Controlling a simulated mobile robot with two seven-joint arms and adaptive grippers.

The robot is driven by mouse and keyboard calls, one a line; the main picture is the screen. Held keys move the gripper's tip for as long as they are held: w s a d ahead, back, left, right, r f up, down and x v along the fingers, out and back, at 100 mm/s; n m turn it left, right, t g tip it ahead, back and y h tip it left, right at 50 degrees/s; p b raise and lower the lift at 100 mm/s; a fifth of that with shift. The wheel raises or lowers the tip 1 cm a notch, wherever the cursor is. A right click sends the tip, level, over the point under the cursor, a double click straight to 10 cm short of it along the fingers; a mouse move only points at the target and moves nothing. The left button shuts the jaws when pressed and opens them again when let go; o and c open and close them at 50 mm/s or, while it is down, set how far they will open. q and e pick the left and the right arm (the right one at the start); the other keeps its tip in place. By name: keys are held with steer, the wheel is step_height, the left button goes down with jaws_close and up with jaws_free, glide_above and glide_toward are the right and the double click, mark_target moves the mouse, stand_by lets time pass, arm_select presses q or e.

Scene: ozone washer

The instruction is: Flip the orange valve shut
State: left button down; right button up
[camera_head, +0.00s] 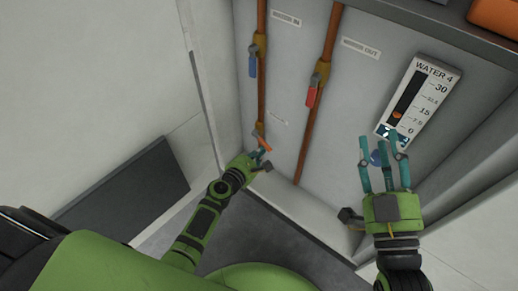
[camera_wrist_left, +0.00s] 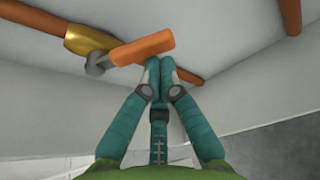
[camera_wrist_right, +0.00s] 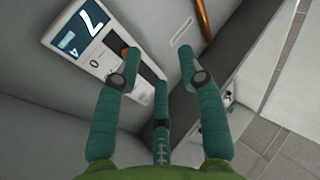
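The orange valve handle (camera_head: 264,143) is low on the left copper pipe in the head view. In the left wrist view the orange handle (camera_wrist_left: 143,49) juts sideways from a brass valve body (camera_wrist_left: 88,41) on the pipe. My left gripper (camera_head: 258,155) is at the handle; in the left wrist view its fingertips (camera_wrist_left: 162,68) are together just below the handle's free end. They look close to or touching it, with nothing visible between them. My right gripper (camera_head: 385,150) is open and empty in front of the water gauge; its spread fingers show in the right wrist view (camera_wrist_right: 158,62).
A blue-handled valve (camera_head: 252,66) is higher on the left pipe. A red-handled valve (camera_head: 312,95) is on the right pipe (camera_head: 320,120). The WATER 4 gauge (camera_head: 437,80) is on the panel behind my right gripper. A wall (camera_head: 90,80) stands left of the panel.

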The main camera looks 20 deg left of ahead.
steer(key=s+d+f+m+g+h+p, duration=0.1)
steer(key=d+f+g+h, duration=0.1)
steer(key=f+g, duration=0.3)
steer(key=d+f+g+h+p, duration=0.1)
steer(key=d+f+g+h, duration=0.1)
steer(key=f, duration=0.6)
arm_select(q)
steer(key=r+n, duration=0.1)
steer(key=d+r+n+h+p, duration=0.1)
steer(key=shift+s+n+g+h, duration=0.15)
steer(key=shift+n+g+h, duration=0.15)
steer(key=shift+n, duration=0.1)
steer(key=shift+d+r+n+p, duration=0.15)
steer(key=shift+n+p, duration=0.25)
steer(key=shift+p, duration=0.2)
arm_select(e)
steer(key=s+d+f+m+g+h, duration=0.1)
steer(key=s+d+f+g+h, duration=0.1)
steer(key=s+d+f+g, duration=0.3)
steer(key=s+f+g, duration=0.3)
steer(key=s, duration=0.3)
steer(key=shift+s+d+f, duration=0.2)
steer(key=shift+s+f, duration=0.1)
steer(key=shift+f, duration=0.05)
arm_select(q)
steer(key=shift+s, duration=0.1)
